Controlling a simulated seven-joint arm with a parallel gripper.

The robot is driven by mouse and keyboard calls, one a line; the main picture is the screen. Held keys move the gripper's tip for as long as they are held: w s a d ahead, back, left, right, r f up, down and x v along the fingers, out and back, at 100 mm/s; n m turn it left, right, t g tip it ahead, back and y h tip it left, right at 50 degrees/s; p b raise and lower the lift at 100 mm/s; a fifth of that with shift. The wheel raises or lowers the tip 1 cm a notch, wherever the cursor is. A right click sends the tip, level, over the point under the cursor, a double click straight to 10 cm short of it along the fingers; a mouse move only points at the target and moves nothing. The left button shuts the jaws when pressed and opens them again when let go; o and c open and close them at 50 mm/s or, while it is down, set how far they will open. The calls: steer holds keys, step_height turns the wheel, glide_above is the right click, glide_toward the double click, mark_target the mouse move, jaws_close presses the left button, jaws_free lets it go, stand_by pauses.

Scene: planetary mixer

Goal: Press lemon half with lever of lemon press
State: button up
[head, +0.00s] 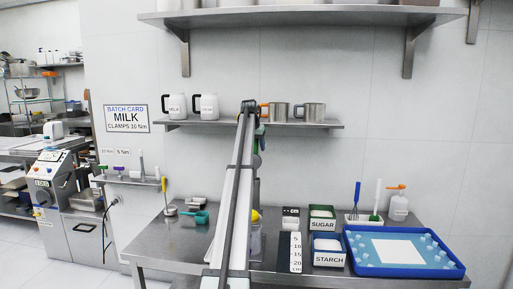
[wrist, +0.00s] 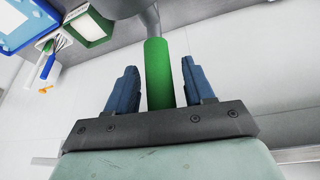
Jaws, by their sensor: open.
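My gripper (wrist: 159,66) is open. In the wrist view its two blue fingers stand on either side of a green cylindrical grip (wrist: 158,80), apparently the lever handle of the lemon press. A gap shows on both sides of the grip. The grip joins a grey metal part (wrist: 148,20) at the top of the view. In the head view my arm hides most of the press. A yellow rounded thing (head: 256,215), possibly lemon, shows just right of my arm above the table. I cannot tell whether a lemon half sits in the press.
On the steel table (head: 160,245) stand a sugar bin (head: 322,225), a starch bin (head: 328,258) and a blue tray (head: 361,266). A scale card (head: 295,252) stands beside my arm. A wall shelf (head: 190,122) with jugs and mugs is behind my arm.

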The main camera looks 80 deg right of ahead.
steer(key=shift+d+f, duration=0.1)
steer(key=shift+f, duration=0.05)
steer(key=shift+c, duration=0.4)
jaws_close()
